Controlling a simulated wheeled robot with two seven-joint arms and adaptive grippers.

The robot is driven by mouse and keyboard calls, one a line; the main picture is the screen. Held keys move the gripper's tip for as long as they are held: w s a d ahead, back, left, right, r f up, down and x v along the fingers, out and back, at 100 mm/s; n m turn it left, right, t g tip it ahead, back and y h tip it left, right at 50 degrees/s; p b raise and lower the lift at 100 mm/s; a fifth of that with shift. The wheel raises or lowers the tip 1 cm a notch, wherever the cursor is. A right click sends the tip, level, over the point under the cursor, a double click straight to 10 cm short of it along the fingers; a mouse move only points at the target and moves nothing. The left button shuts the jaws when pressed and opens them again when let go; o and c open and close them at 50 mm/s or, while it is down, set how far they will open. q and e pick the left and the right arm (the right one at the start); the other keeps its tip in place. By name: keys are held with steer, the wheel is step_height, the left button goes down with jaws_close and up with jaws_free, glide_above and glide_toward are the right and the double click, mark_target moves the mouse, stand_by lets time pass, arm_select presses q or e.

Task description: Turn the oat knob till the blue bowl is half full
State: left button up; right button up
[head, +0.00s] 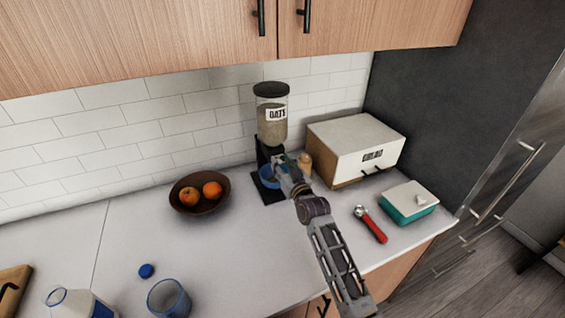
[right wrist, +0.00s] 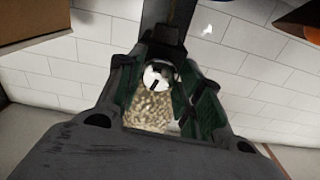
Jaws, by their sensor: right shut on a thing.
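The oat dispenser (head: 272,122) stands against the tiled wall, with a clear hopper of oats, a dark lid and a black stand. Its pale knob (right wrist: 158,75) sits between my right gripper's fingers in the right wrist view, with oats (right wrist: 150,108) showing beside it. My right gripper (head: 289,176) is shut on the knob at the dispenser's front. The blue bowl (head: 267,180) is on the stand's base under the spout, partly hidden by my gripper; how full it is cannot be told. My left gripper is not in view.
A brown bowl with oranges (head: 180,205) is left of the dispenser. A bread box (head: 345,150), a red-handled scoop (head: 371,225) and a teal container (head: 408,210) are to the right. The middle counter is clear.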

steer(key=m+p, duration=0.2)
steer(key=m, duration=0.2)
steer(key=shift+a+r+m, duration=0.1)
steer(key=shift+m, duration=0.2)
steer(key=shift+m+p, duration=0.5)
steer(key=shift+m, duration=1.5)
steer(key=o, duration=1)
steer(key=shift+o, duration=0.2)
steer(key=shift+s, duration=0.25)
steer(key=v, duration=1.1)
steer(key=shift+s, duration=0.3)
